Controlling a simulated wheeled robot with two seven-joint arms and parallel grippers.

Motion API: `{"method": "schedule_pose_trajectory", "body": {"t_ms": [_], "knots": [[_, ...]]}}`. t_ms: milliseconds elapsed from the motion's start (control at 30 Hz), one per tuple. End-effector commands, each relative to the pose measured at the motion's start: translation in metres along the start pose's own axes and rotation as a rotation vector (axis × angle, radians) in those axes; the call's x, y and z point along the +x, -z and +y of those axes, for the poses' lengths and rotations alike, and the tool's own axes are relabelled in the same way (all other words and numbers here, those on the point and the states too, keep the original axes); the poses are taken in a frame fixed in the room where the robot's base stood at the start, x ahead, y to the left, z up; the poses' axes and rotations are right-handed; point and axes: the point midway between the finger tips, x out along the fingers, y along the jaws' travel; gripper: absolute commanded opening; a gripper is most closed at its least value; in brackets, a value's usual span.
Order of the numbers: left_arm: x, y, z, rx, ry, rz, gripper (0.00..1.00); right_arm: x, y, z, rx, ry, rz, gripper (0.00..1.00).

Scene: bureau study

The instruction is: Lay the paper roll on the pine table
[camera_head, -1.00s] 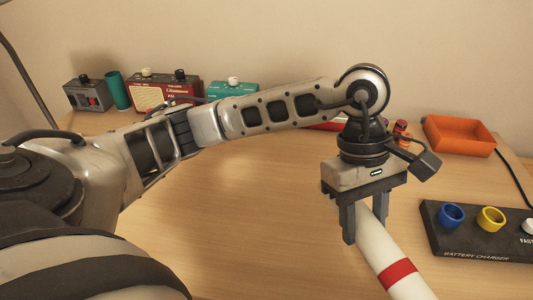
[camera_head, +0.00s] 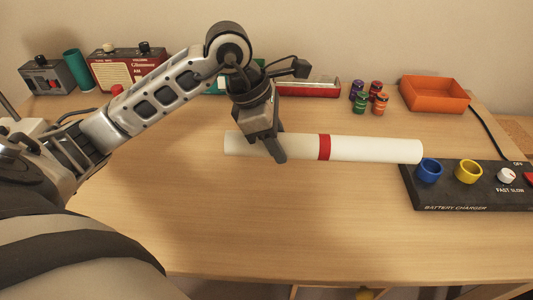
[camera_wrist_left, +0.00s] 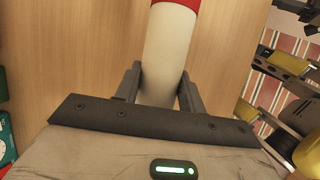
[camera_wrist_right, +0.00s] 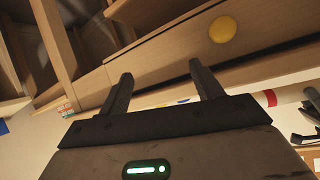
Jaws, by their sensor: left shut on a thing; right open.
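The paper roll (camera_head: 375,149) is a long white tube with a red band. My left gripper (camera_head: 277,155) is shut on it left of the band. The roll lies crosswise and about level over the light wooden table top (camera_head: 250,225), which I take for the pine table. I cannot tell whether it touches the wood. In the left wrist view the roll (camera_wrist_left: 168,50) sits between both fingers. My right gripper (camera_wrist_right: 160,75) is open and empty in the right wrist view, facing a wooden front with a yellow knob (camera_wrist_right: 222,29); the head view does not show it.
The black battery charger (camera_head: 470,190) is at the roll's right end, its blue cup (camera_head: 429,170) very close to it. Behind stand several small coloured cylinders (camera_head: 369,98), an orange tray (camera_head: 434,94) and a red radio (camera_head: 125,68). The front left and middle of the table are clear.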

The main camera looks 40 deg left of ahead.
Motion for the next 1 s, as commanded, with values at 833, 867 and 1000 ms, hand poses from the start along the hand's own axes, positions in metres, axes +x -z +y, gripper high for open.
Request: {"method": "schedule_pose_trajectory", "body": {"t_ms": [833, 867, 1000], "knots": [[0.067, 0.048, 0.033, 0.003, 0.002, 0.000, 0.00, 0.001, 0.003, 0.000, -0.003, 0.001, 0.012, 0.65], [0.067, 0.048, 0.033, 0.003, 0.002, 0.000, 0.00, 0.001, 0.003, 0.000, -0.003, 0.001, 0.012, 0.65], [0.068, 0.049, 0.032, 0.003, 0.003, 0.000, 0.45, 0.001, 0.000, 0.000, -0.003, 0.001, 0.010, 0.65]]}}
